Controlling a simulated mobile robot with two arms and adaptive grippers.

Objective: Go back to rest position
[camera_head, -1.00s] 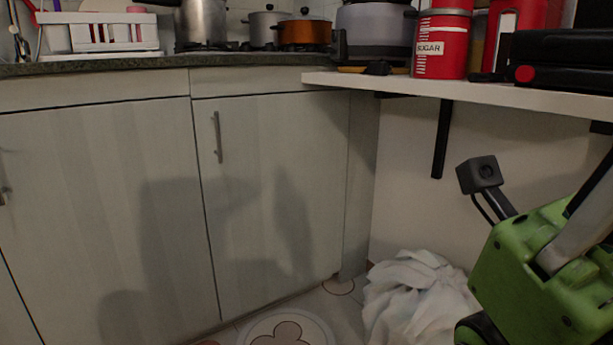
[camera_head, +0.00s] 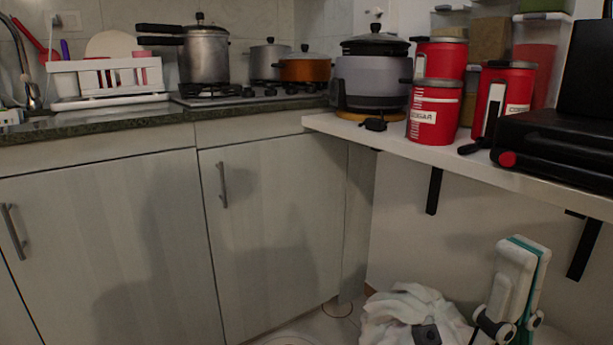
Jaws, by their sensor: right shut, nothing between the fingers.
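My right gripper (camera_head: 524,247) is at the lower right of the head view, in front of the white wall below the shelf. Its pale fingers with teal pads are shut together and point up, with nothing between them. Dark joints show at the finger bases. A small dark box (camera_head: 428,335) on my wrist shows at the bottom edge, in front of the white cloth. The rest of my right arm is out of the picture. My left gripper is not in view.
A white shelf (camera_head: 385,138) juts out above my right gripper on black brackets. It bears a red sugar canister (camera_head: 435,112), another red canister (camera_head: 507,95), a grey cooker (camera_head: 375,82) and a black appliance (camera_head: 560,150). A crumpled white cloth (camera_head: 405,308) lies on the floor. Cabinets (camera_head: 100,250) stand left.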

